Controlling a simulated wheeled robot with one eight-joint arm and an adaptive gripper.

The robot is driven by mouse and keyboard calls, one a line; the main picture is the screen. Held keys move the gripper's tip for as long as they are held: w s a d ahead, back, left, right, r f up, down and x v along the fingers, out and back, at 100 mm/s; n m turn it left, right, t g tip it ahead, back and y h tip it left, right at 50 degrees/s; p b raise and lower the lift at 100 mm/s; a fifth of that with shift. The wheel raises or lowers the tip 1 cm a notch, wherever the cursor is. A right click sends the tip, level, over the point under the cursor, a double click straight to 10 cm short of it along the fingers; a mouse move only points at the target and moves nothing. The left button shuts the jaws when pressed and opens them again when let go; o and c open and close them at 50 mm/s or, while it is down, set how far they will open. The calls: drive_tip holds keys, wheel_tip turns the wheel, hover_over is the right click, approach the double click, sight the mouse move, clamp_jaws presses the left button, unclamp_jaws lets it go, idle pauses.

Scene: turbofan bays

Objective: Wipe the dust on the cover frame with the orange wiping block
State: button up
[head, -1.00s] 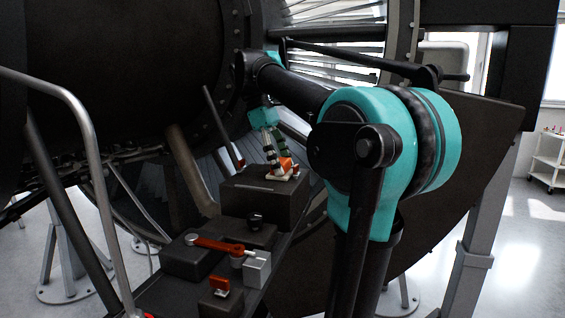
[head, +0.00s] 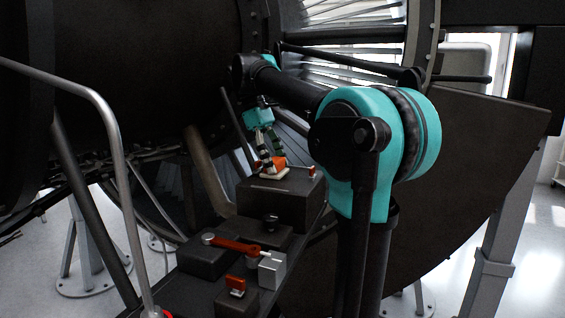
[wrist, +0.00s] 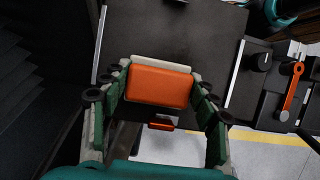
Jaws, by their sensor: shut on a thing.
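My gripper (head: 268,158) is shut on the orange wiping block (head: 279,161), pointing down over a dark box. In the wrist view my gripper (wrist: 160,92) has a green finger on each side of the orange block (wrist: 160,86). A whitish pad (head: 275,174) shows under the block at the box top; I cannot tell if it touches. The pad's edge (wrist: 160,63) also shows past the block in the wrist view. A dark flat surface (wrist: 180,35) lies beyond it. I cannot tell dust or the cover frame's outline for sure.
A small red-orange handle (head: 311,172) sits at the box's right edge. Nearer stand a red lever (head: 234,245), a black knob (head: 271,220), a grey block (head: 271,270) and a small red-topped piece (head: 236,284). A metal rail (head: 110,120) rises at left.

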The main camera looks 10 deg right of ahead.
drive_tip(key=shift+w+a+f, duration=0.1)
drive_tip(key=shift+w+a, duration=0.2)
drive_tip(key=shift+a, duration=0.1)
drive_tip(key=shift+r, duration=3.05)
drive_tip(key=shift+r, duration=1.45)
